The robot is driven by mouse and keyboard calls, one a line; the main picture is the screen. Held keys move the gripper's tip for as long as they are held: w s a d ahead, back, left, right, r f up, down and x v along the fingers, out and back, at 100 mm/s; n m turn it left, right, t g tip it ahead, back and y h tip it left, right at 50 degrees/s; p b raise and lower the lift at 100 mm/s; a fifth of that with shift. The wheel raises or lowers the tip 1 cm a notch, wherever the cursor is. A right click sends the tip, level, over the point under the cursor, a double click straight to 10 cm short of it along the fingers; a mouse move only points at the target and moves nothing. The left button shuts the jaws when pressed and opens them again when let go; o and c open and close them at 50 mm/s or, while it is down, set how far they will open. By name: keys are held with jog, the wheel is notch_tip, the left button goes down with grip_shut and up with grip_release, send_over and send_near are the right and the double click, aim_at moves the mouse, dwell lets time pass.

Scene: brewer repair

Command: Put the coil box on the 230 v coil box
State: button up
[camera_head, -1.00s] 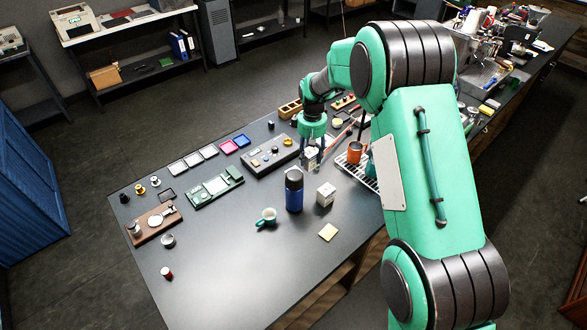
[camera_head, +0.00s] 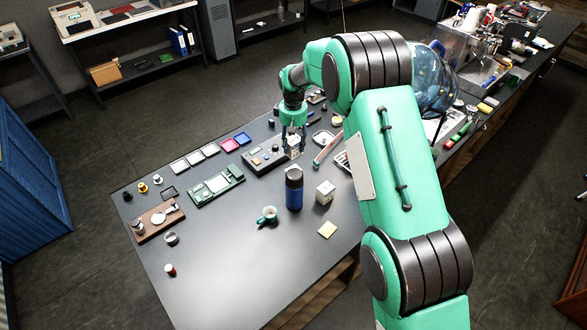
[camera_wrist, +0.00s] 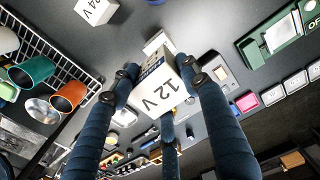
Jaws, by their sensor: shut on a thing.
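My gripper (camera_head: 292,143) is shut on a white coil box (camera_head: 293,152) and holds it over the dark table. In the wrist view, the fingers (camera_wrist: 160,90) grip this box, and its face (camera_wrist: 158,97) reads "12 V". Another white box (camera_wrist: 156,41) shows partly behind the held one; its label is hidden, so I cannot tell whether it is the 230 V box. A separate white box (camera_head: 325,192) stands on the table right of the blue bottle. In the wrist view a box at the top (camera_wrist: 97,10) reads "24 V".
The blue bottle (camera_head: 294,190) stands close in front of my gripper.

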aim_at(293, 155)
jog(key=shift+f+p, duration=0.5)
jog(key=shift+f, duration=2.55)
jog(key=shift+f+p, duration=0.35)
jog(key=shift+f, duration=1.5)
jog(key=shift+f, duration=0.15)
jog(key=o, duration=1.3)
notch_tip(293, 155, up, 12)
jog(key=shift+r+b, duration=0.15)
jog(key=shift+b, duration=0.95)
